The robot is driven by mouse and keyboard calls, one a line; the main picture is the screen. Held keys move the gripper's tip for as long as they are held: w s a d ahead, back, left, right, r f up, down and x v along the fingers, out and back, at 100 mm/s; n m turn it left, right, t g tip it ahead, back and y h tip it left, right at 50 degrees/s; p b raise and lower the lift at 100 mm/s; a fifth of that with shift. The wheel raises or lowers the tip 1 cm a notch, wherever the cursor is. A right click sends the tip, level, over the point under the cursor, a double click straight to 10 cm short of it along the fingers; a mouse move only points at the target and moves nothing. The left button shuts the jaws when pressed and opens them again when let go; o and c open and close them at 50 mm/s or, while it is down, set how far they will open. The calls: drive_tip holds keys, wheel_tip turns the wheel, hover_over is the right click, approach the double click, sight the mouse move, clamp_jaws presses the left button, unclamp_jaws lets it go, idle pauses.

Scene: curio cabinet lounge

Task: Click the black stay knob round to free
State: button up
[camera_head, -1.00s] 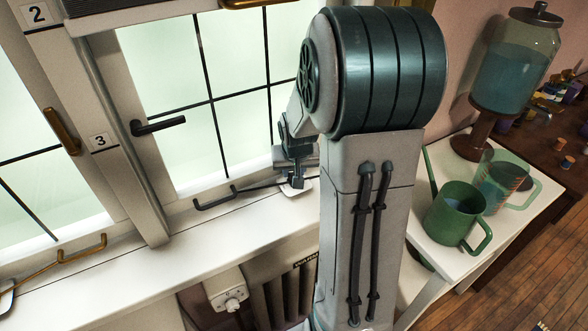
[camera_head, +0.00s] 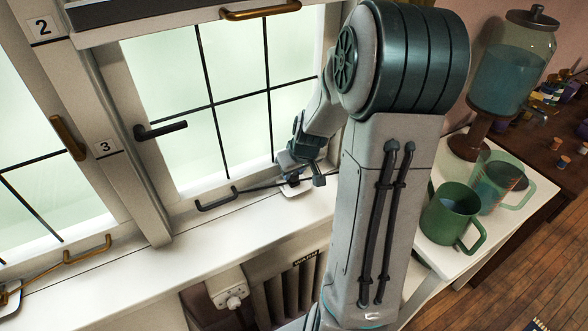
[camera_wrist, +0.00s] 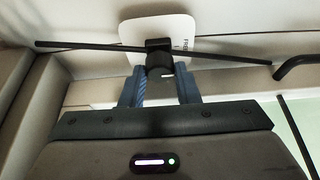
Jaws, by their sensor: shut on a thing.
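The black stay knob (camera_wrist: 159,62) stands in front of a white plate (camera_wrist: 183,30) with partly hidden lettering. My gripper (camera_wrist: 160,78) is shut on the knob, with a blue finger on each side.
The window marked 3 has a black handle (camera_head: 160,130). A brass stay (camera_head: 85,250) sits on the sill at left. A white socket (camera_head: 229,289) and a radiator (camera_head: 275,300) are below. A green jug (camera_head: 452,215) and a glass dispenser (camera_head: 512,65) stand right of my arm.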

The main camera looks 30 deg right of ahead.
idle(0.4)
drive_tip(key=o, duration=1)
drive_tip(key=shift+c, duration=0.2)
drive_tip(key=shift+r, duration=0.1)
drive_tip(key=v, duration=1.3)
drive_tip(key=shift+s+r, duration=0.2)
drive_tip(key=shift+r, duration=0.05)
